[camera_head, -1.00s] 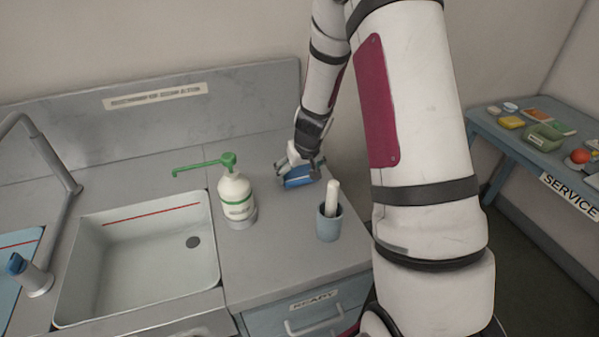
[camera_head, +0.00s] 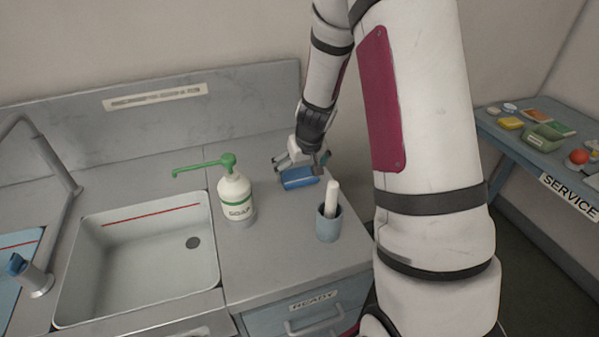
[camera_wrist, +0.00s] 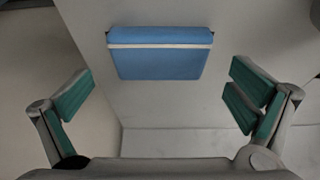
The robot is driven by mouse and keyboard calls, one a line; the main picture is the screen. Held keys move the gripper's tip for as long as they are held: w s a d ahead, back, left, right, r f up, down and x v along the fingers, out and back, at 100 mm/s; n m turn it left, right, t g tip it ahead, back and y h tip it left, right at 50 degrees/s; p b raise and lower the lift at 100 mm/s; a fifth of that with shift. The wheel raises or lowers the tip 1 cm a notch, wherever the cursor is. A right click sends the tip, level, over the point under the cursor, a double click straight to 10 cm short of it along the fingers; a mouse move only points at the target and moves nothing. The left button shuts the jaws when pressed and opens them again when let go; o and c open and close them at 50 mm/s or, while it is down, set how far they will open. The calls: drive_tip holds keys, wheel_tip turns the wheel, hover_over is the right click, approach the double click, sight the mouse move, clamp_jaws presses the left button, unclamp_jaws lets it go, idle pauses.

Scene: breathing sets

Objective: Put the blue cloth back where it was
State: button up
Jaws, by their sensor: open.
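The blue cloth (camera_head: 299,178) lies folded on the grey counter, to the right of the soap bottle and behind the blue-grey cup. In the wrist view the cloth (camera_wrist: 160,58) is a flat blue rectangle with a white stripe near one edge. My gripper (camera_head: 301,160) is just behind and above the cloth. In the wrist view my gripper (camera_wrist: 160,105) is wide open with green pads, nothing between them. The cloth is beyond the fingertips and apart from them.
A soap bottle (camera_head: 236,197) with a green pump stands left of the cloth. A cup (camera_head: 329,224) holding a white rod stands in front. The sink (camera_head: 150,262) is at the left. A service table (camera_head: 540,150) with several items stands at the right. Bare counter lies between bottle and cup.

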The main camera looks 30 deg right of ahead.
drive_tip(key=s+a+r+y, duration=0.1)
drive_tip(key=s+a+r, duration=0.3)
drive_tip(key=r, duration=0.3)
drive_tip(key=s+a+r+n, duration=0.1)
drive_tip(key=s+a+r, duration=0.35)
drive_tip(key=r, duration=0.35)
drive_tip(key=s+a+r+y, duration=0.1)
drive_tip(key=s+a+r, duration=0.2)
drive_tip(key=s+r, duration=0.3)
drive_tip(key=s+a+r, duration=0.1)
drive_tip(key=s+r, duration=0.2)
drive_tip(key=s, duration=0.4)
drive_tip(key=s+a+r+n+t+h, duration=0.1)
drive_tip(key=s+a+r, duration=0.1)
drive_tip(key=s, duration=0.5)
drive_tip(key=shift+r+p, duration=0.4)
drive_tip(key=shift+r, duration=0.05)
drive_tip(key=shift+w+a, duration=0.1)
